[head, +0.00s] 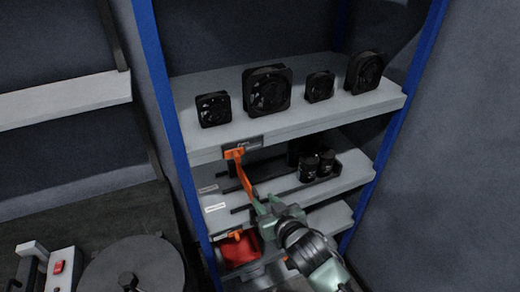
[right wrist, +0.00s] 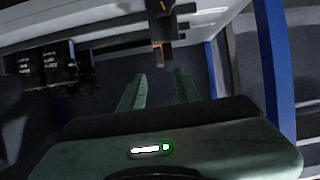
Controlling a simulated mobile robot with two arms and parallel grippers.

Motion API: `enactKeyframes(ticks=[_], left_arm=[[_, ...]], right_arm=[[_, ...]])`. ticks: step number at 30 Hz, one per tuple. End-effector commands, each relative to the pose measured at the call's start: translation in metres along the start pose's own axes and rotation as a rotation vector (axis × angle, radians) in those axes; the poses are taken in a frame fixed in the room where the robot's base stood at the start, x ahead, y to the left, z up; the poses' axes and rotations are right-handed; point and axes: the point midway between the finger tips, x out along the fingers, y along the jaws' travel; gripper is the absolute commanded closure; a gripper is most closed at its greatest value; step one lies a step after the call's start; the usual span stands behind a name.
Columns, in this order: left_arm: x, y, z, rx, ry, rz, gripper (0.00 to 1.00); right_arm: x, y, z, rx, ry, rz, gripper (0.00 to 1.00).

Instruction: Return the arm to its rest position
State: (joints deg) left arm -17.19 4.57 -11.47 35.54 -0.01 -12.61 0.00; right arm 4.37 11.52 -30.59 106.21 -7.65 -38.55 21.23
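My right arm comes in from the lower right of the head view. Its green-grey gripper (head: 266,207) is in front of the middle shelves of the rack. In the right wrist view the two fingers (right wrist: 160,88) stand apart with nothing between them, so the gripper is open and empty. An orange strip (head: 243,170) hangs from the upper shelf edge, and its lower end is close to the fingers in the head view; I cannot tell whether they touch. My left gripper is not in view.
Several black fans stand on the upper shelf (head: 225,137). Black cylinders (head: 309,168) stand on the shelf below. A red object (head: 239,250) is on the lower shelf. Blue posts (head: 410,100) flank the rack. A dark bench with a red switch (head: 59,267) is at lower left.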

Motion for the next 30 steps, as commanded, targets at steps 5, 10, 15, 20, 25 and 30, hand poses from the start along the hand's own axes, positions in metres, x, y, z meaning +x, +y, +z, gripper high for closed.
enactKeyframes(ticks=[5,10,15,20,25,30], left_arm=[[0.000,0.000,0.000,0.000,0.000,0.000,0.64],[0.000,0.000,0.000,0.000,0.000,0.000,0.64],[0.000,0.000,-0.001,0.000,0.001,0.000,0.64],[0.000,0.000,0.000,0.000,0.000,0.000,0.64],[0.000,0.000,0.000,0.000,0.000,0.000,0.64],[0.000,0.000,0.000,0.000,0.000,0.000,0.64]], right_arm=[[-0.007,0.003,0.009,0.010,-0.030,0.012,0.67],[-0.062,0.023,0.067,0.061,-0.236,0.082,0.67],[-0.136,0.041,0.123,0.093,-0.474,0.133,0.67],[-0.187,0.047,0.153,0.105,-0.622,0.148,0.67],[-0.233,0.050,0.174,0.112,-0.746,0.154,0.67],[-0.276,0.051,0.189,0.116,-0.856,0.155,0.67]])
